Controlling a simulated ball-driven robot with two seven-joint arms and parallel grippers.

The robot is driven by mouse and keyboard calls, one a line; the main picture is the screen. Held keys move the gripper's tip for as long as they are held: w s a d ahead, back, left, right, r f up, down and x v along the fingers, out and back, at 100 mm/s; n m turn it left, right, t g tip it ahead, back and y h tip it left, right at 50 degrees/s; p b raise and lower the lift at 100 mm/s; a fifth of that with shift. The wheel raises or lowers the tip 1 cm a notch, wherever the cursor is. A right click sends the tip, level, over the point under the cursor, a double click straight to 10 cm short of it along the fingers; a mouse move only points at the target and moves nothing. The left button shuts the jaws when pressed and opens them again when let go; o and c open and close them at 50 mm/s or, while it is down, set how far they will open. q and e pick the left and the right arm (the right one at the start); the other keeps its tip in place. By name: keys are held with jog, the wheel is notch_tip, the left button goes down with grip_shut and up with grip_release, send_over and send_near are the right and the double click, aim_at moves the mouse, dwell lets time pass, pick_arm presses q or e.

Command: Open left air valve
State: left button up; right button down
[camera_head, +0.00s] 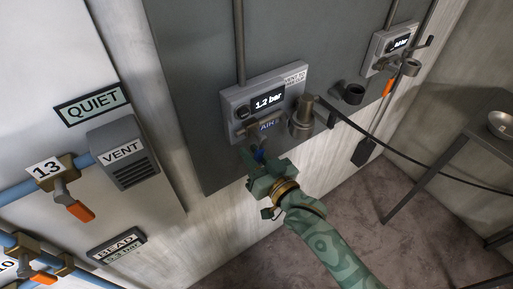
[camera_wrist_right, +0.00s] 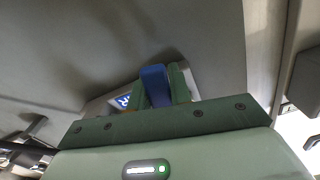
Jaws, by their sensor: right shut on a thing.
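The left air valve hangs under a grey gauge box (camera_head: 235,103) reading 1.2 bar, with a blue AIR label (camera_head: 267,126). The valve's blue lever handle (camera_head: 260,155) shows only as a small patch at my right gripper (camera_head: 254,158). In the right wrist view the blue handle (camera_wrist_right: 155,86) stands between the green fingers of my right gripper (camera_wrist_right: 158,90), which are shut on it. Most of the valve body is hidden in that view. My left gripper is not in view.
A metal fitting (camera_head: 302,118) with a black hose (camera_head: 400,160) sits right of the valve. A second gauge box (camera_head: 391,43) with an orange handle (camera_head: 388,87) is at the upper right. A VENT box (camera_head: 124,152) and orange-handled pipe valves are at left. A grey table (camera_head: 455,140) stands at right.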

jog(key=a+r+m+p, duration=0.1)
jog(key=m+p, duration=0.1)
jog(key=s+a+m+p, duration=0.1)
jog(key=m+p, duration=0.2)
jog(key=s+r+m+p, duration=0.1)
jog(key=m+p, duration=0.1)
jog(key=shift+a+r, duration=0.3)
jog(key=shift+a, duration=0.1)
jog(key=shift+s+a+r+m+p, duration=0.2)
jog(key=shift+r+m+p, duration=0.55)
jog(key=shift+m, duration=0.65)
jog(key=shift+s+a+r+m+p, duration=0.15)
jog(key=shift+r+m+p, duration=0.3)
jog(key=shift+m+p, duration=0.8)
jog(key=shift+s+a+r+m+p, duration=0.15)
jog(key=shift+r+m+p, duration=0.5)
jog(key=shift+m, duration=0.9)
jog(key=shift+a, duration=0.1)
jog(key=c, duration=1.3)
grip_release()
jog(key=v, duration=1.6)
jog(key=shift+s+r, duration=0.1)
